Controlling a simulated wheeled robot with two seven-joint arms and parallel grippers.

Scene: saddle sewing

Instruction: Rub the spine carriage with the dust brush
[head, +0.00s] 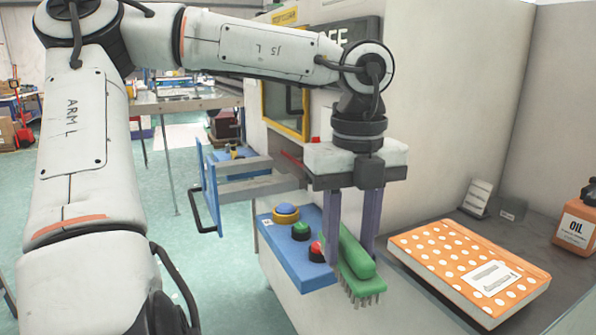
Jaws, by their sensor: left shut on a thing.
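My left gripper (351,258) points down, with its two purple fingers on a green dust brush (358,262). The brush is tilted, with its grey bristles facing down, just right of a blue button panel (290,258). I cannot tell whether the bristles touch anything. I cannot pick out the spine carriage for certain. An open blue-fronted drawer (211,185) with a black handle stands out from the machine, left of the gripper; its inside is only partly visible. My right gripper is not in view.
An orange polka-dot book (470,268) lies on the grey counter to the right. The panel carries blue, green and red buttons. Open floor lies to the left.

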